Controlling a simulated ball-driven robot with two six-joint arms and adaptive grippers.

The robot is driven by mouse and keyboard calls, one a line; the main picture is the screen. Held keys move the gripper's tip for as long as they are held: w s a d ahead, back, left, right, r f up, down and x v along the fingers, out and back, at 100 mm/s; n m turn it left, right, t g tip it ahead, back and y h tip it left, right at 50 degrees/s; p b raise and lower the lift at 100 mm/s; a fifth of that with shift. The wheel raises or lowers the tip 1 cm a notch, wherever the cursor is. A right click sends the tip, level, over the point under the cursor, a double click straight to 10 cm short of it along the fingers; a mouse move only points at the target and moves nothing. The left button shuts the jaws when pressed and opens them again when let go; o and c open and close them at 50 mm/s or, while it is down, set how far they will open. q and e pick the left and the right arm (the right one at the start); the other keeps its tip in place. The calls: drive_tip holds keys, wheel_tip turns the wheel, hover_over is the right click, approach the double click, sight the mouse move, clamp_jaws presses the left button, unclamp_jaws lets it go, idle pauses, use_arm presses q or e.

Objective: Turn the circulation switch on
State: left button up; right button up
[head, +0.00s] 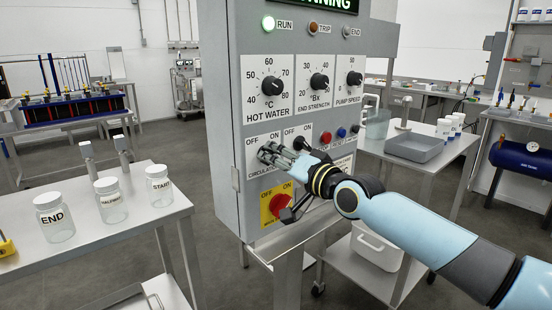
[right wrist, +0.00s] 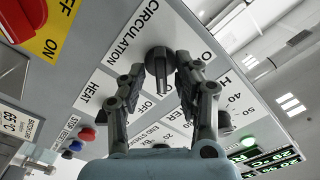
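My left gripper is in neither view.
A similar knob (head: 299,142) sits just right of the switch. Below is a red emergency-type switch on a yellow plate (head: 265,206). A green RUN lamp (head: 268,23) is lit. Labelled jars (head: 110,200) stand on the left table. A grey tray (head: 414,147) stands on the right table.

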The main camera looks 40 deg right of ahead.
drive_tip(key=shift+r, duration=0.1)
wheel_tip(320, 180, up, 10)
drive_tip(key=shift+f, duration=0.1)
idle(0.5)
drive_tip(key=n, duration=0.1)
drive_tip(key=r+n, duration=0.1)
drive_tip(key=n, duration=0.1)
drive_tip(key=shift+a, duration=0.3)
drive_tip(key=shift+s+a+r+n+t+y, duration=0.15)
drive_tip(key=shift+n+t+y, duration=0.3)
drive_tip(key=shift+n, duration=0.45)
drive_tip(key=s+d+f+n+h+p, duration=0.1)
drive_tip(key=s+d+f+n+p, duration=0.15)
drive_tip(key=s+f+p, duration=0.6)
drive_tip(key=w+a+f+b, duration=0.1)
drive_tip(key=w+f+b, duration=0.1)
drive_tip(key=w+b, duration=0.5)
drive_tip(key=shift+w+a+f+n+g, duration=0.35)
drive_tip(key=shift+w+n+g, duration=0.1)
drive_tip(key=shift+w, duration=0.6)
